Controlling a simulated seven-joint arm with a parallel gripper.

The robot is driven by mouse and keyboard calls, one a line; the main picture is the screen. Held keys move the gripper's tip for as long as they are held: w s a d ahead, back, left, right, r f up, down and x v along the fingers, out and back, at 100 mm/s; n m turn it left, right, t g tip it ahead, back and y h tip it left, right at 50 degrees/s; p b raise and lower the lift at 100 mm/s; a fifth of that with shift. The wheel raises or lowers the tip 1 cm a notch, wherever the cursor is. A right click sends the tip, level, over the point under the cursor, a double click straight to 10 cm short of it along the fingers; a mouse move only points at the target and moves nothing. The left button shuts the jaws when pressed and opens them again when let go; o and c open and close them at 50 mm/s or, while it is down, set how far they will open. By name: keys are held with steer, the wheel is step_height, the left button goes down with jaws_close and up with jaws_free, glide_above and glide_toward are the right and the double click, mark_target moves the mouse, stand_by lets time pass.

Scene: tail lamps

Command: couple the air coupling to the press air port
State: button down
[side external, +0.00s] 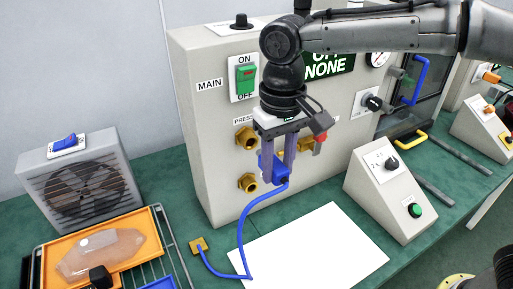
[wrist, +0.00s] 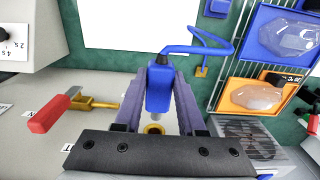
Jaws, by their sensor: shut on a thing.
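My gripper (side external: 276,160) is shut on the blue air coupling (side external: 268,169), held in front of the grey machine panel. The coupling also shows between the fingers in the wrist view (wrist: 160,88). A blue hose (side external: 242,228) runs from it down to a small brass block (side external: 198,245) on the bench. A brass port (side external: 246,138) sits below a partly hidden label reading "PRESS". A second brass port (side external: 247,182) sits lower. In the wrist view a brass ring (wrist: 154,129) shows beyond the coupling, apart from it. I cannot tell which port that is.
A red-handled valve (wrist: 52,113) on a brass fitting sticks out of the panel beside my gripper. A fan box (side external: 82,180) and an orange tray (side external: 140,222) stand left, a control box (side external: 390,190) right.

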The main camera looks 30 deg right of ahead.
steer(key=shift+w, duration=0.1)
steer(key=shift+w, duration=1.4)
steer(key=shift+w, duration=0.2)
stand_by(0.4)
steer(key=shift+w, duration=0.9)
steer(key=shift+c, duration=2.1)
jaws_free()
steer(key=shift+r, duration=0.1)
